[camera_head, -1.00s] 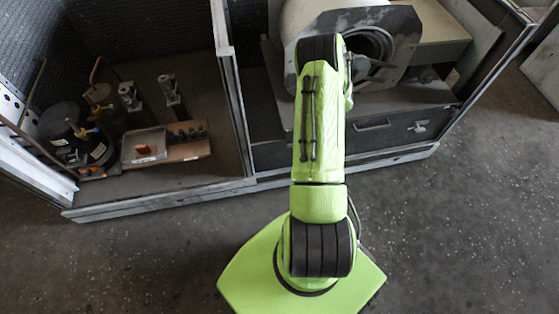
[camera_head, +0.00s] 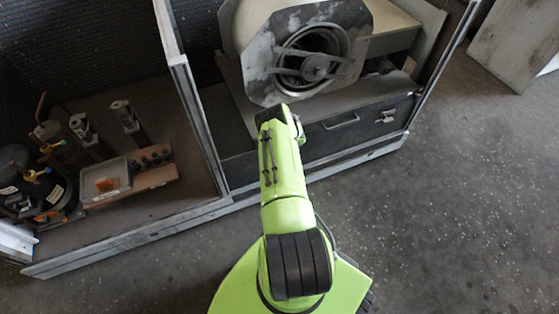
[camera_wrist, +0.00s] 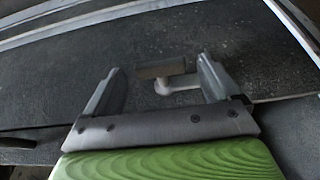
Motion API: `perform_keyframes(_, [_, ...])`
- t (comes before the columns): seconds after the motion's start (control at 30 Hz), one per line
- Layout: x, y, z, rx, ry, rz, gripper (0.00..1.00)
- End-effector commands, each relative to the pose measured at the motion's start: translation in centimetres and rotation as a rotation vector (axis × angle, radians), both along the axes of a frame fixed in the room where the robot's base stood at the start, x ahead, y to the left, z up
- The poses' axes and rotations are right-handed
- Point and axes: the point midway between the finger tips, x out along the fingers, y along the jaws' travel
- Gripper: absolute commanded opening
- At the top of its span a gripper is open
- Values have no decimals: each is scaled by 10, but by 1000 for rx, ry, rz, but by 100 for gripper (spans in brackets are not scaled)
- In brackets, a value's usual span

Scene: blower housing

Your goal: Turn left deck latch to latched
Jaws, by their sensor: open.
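The left deck latch (camera_wrist: 160,70) shows in the wrist view as a small pale bar on a round stem, against the dark deck front (camera_wrist: 230,50). My gripper (camera_wrist: 158,78) is open, with one finger on each side of the latch in the picture. I see no finger clearly touching it, and the depth gap is hard to judge. In the head view my arm reaches down to the deck front (camera_head: 362,125) and hides my gripper and this latch. Another latch (camera_head: 385,116) shows at the right of that front.
A pull handle (camera_head: 341,122) sits on the deck front. The blower housing (camera_head: 310,55) stands above it. A frame post (camera_head: 195,110) rises left of my arm. The left bay holds a tray (camera_head: 105,180) and several fittings. The floor (camera_head: 450,180) at right is clear.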

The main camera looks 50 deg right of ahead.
Motion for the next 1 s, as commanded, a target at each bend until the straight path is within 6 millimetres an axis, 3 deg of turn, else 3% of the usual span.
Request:
perform_keyframes(0.27, [1,-1,-1,0,0,0,89])
perform_keyframes(0.8, [1,-1,-1,0,0,0,9])
perform_keyframes(1.0, [1,6,0,15,-8,-2,9])
